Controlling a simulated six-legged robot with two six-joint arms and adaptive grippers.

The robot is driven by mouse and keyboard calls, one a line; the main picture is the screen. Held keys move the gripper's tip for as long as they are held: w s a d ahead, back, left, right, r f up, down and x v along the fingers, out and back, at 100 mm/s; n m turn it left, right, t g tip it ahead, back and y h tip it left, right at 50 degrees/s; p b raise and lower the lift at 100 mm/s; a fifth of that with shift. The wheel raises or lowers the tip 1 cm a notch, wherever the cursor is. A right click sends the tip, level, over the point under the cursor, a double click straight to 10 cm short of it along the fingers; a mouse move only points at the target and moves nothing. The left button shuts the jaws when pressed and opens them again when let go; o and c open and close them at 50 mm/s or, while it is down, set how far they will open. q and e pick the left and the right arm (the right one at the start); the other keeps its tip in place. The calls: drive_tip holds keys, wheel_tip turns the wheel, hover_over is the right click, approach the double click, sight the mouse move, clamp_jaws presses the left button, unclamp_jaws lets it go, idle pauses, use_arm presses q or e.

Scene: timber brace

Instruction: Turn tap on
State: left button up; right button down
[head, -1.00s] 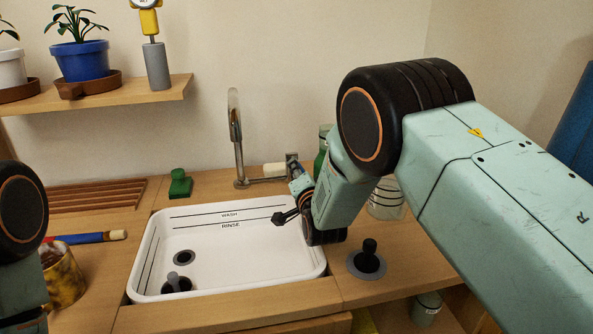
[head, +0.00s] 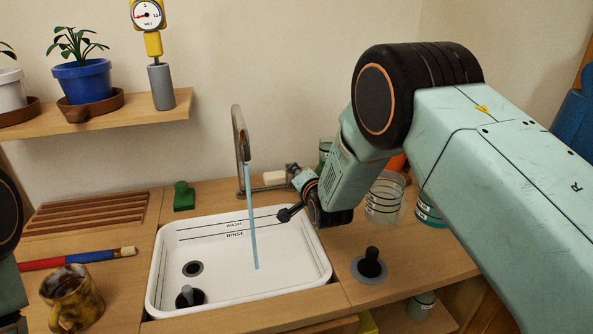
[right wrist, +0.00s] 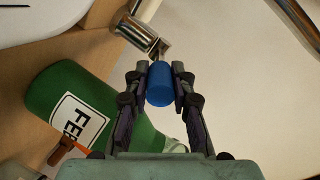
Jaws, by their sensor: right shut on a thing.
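The metal tap (head: 241,135) stands behind the white sink (head: 330,262), its spout arched upward. A blue stream of water (head: 251,215) falls from the spout into the sink. In the right wrist view the tap's blue handle (right wrist: 160,87) sits between the fingers of my right gripper (right wrist: 159,76), which is shut on it. In the head view my right gripper (head: 299,174) is at the tap's right end, mostly hidden by my wrist. Only a piece of my left arm shows at the left edge; its gripper is out of view.
A green bottle (right wrist: 75,95) stands close beside my right gripper. Glass jars (head: 385,200) stand right of the sink. A green block (head: 184,196), wooden rack (head: 90,212), brush (head: 75,258) and brown mug (head: 72,298) lie left. A shelf (head: 150,107) with plants hangs above.

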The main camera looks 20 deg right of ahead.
drive_tip(key=shift+w+d+r, duration=0.1)
drive_tip(key=shift+r, duration=0.15)
drive_tip(key=c, duration=1.2)
unclamp_jaws()
drive_tip(key=shift+f, duration=0.15)
drive_tip(key=shift+o, duration=0.4)
drive_tip(key=v, duration=1.2)
